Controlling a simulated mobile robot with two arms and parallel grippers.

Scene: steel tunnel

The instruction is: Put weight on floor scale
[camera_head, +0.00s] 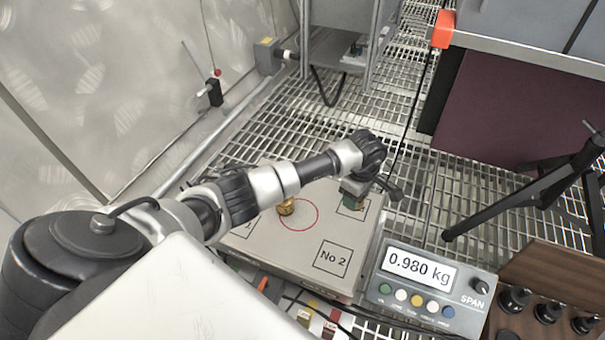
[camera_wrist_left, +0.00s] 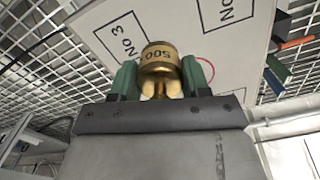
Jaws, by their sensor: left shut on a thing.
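The floor scale (camera_head: 300,255) is a pale flat platform with a red circle and numbered squares. Its readout (camera_head: 420,270) shows 0.980 kg. A brass weight (camera_head: 286,207) shows at the left edge of the circle, partly covered by my left arm. My left gripper (camera_head: 352,204) is over the platform, right of the circle. In the left wrist view, its green fingers are shut on a brass weight (camera_wrist_left: 160,68) marked 500, above the platform (camera_wrist_left: 180,25). Whether this weight touches the platform I cannot tell. My right gripper is out of view.
A wooden rack (camera_head: 550,275) with several black weights stands at the right. A black tripod leg (camera_head: 510,200) and a dark red panel (camera_head: 510,110) stand behind it. Cables lie in front of the scale. The grated floor (camera_head: 245,135) behind the scale is mostly clear.

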